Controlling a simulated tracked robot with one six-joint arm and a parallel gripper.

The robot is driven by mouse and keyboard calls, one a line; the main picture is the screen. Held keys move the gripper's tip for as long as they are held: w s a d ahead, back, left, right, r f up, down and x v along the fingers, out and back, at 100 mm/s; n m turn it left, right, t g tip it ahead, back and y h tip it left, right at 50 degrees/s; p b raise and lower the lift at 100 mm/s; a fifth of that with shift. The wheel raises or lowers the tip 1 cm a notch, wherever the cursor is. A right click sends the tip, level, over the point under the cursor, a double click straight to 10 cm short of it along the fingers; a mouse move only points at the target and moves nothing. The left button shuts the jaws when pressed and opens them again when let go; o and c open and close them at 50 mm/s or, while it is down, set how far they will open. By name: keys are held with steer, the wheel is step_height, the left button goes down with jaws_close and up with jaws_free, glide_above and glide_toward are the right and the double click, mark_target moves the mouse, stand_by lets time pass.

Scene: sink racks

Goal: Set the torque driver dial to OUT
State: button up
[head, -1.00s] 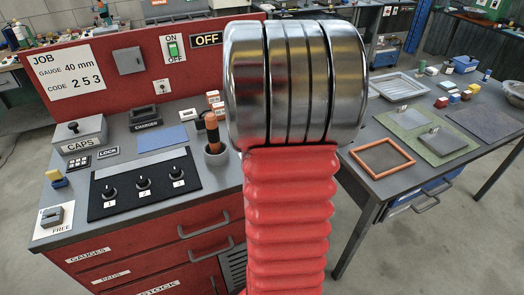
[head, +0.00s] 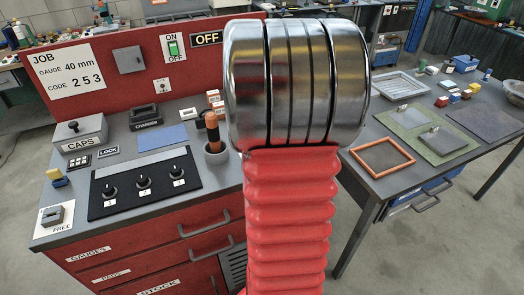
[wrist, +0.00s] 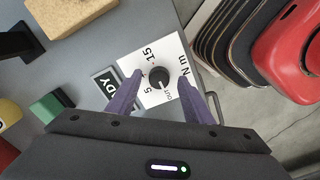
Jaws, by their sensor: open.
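A black round dial (wrist: 157,77) sits on a white plate (wrist: 136,62) marked 5, 15, N m and OUT in the wrist view. The OUT mark is at the dial's lower right, close to its edge. A pale pointer line on the dial is too small to read surely. My gripper (wrist: 160,83) is open, with one purple finger at each side of the dial, and the dial shows clear between them. I cannot tell whether either finger touches it. My gripper and the dial do not show in the head view, where my arm blocks the middle.
Beside the plate is a partly covered label (wrist: 107,84), with a green block (wrist: 46,107) and a tan block (wrist: 72,12) further left. The bench edge runs just right of the plate. In the head view, an orange-handled tool (head: 212,127) stands in a cup on the red bench.

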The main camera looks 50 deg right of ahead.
step_height(320, 180, up, 13)
stand_by(0.5)
steer(key=shift+s+f, duration=0.15)
stand_by(0.4)
